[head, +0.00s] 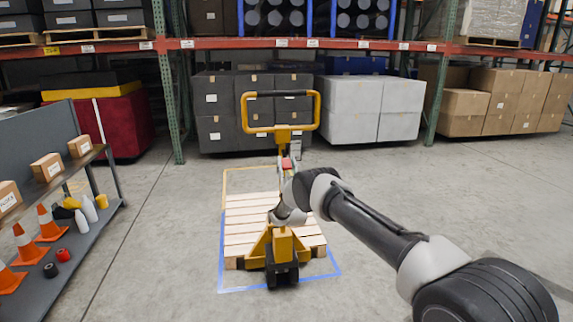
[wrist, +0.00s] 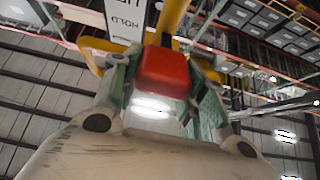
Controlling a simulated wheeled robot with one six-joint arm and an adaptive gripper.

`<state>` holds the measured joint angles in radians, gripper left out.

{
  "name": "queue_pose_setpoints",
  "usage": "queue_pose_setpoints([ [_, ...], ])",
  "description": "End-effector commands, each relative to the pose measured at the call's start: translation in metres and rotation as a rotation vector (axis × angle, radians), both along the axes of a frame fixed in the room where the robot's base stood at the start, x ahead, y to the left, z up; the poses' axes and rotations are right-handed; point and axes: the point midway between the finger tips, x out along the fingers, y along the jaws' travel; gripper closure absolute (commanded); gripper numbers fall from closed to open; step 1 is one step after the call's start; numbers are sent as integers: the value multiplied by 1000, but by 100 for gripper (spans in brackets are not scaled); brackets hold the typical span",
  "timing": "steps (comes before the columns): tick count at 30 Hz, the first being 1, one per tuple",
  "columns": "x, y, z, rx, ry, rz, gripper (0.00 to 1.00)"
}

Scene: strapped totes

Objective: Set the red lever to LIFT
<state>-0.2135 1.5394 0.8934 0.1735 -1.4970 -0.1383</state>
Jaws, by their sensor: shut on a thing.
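A yellow pallet jack (head: 281,245) stands at a wooden pallet (head: 245,215), with its looped handle (head: 318,105) upright. The red lever (head: 286,164) is on the handle column, and its block-shaped red end (wrist: 163,72) fills the middle of the wrist view. My gripper (wrist: 160,88) is shut on the red lever, one finger on each side. In the head view my gripper (head: 288,172) is small and partly hidden by my wrist. I cannot tell the lever's setting.
A shelf (head: 75,240) with small boxes, cones and bottles stands at the left. Racking (head: 230,43) with dark totes (head: 222,110), grey boxes (head: 375,108) and cartons (head: 495,100) runs along the back. Blue tape (head: 221,265) marks the floor around the pallet. Floor on the right is clear.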

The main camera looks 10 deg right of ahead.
Motion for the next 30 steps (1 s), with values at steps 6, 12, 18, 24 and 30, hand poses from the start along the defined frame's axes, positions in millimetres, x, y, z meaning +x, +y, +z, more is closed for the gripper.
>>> queue_pose_setpoints([
  [6, -1, 0, -8, -2, 15, -1, 36],
  [12, -1, 0, -5, -1, 10, -1, 36],
  [18, -8, 0, -10, -1, 9, -1, 36],
  [24, -41, 1, -34, -1, 12, 2, 36],
  [30, -76, 0, -59, -2, 13, 0, 36],
])
